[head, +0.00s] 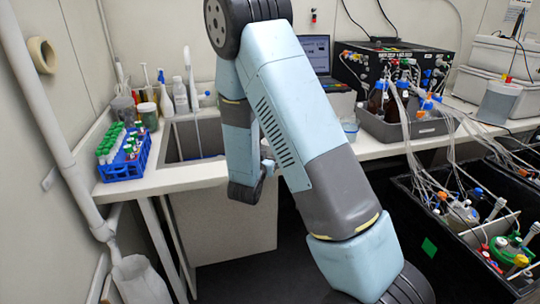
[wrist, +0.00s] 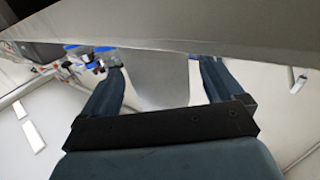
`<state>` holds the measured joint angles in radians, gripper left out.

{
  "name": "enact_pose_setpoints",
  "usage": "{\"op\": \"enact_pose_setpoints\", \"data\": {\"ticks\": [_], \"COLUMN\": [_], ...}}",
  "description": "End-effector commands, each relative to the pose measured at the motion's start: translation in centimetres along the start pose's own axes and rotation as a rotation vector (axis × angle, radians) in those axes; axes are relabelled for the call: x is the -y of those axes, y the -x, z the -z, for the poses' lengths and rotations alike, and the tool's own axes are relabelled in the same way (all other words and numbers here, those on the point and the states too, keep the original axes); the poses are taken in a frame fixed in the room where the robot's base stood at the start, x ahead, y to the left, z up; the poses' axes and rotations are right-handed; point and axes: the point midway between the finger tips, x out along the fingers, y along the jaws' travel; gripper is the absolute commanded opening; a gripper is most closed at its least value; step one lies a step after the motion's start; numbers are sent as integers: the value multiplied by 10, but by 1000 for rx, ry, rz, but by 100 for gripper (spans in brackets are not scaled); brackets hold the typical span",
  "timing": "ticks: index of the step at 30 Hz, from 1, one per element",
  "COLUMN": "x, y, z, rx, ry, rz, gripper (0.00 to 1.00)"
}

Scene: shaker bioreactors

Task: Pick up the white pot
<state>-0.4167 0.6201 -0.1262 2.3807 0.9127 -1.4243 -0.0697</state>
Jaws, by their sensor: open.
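I cannot tell for sure which thing is the white pot. In the wrist view, a pale grey shape (wrist: 157,85) shows between the two fingers of my gripper (wrist: 160,65). It may be the pot or a surface behind, and I cannot tell whether the fingers touch it. The gripper is open, with its fingers wide apart. In the head view, my arm crosses the middle and the fingers are not clearly seen. Small pale bits show beside my wrist at the counter's front edge, mostly hidden.
The white counter (head: 185,178) holds a sink (head: 195,138), a blue tube rack (head: 125,160) and a white-lidded jar (head: 148,117) at left. A black control box (head: 395,62) and a bottle tray (head: 405,128) stand right. Black bins (head: 440,240) with tubing fill the lower right.

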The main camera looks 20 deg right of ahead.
Motion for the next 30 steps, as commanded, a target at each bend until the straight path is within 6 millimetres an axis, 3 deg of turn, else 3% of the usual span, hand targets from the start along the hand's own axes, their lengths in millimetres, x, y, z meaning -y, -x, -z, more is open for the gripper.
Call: {"op": "enact_pose_setpoints", "data": {"ticks": [7, 15, 30], "x": [-1, 0, 0], "y": [-33, -36, -36], "z": [1, 1, 1], "rx": [-1, 0, 0], "ry": [-1, -1, -1], "rz": [-3, 0, 0], "gripper": [94, 93, 46]}}
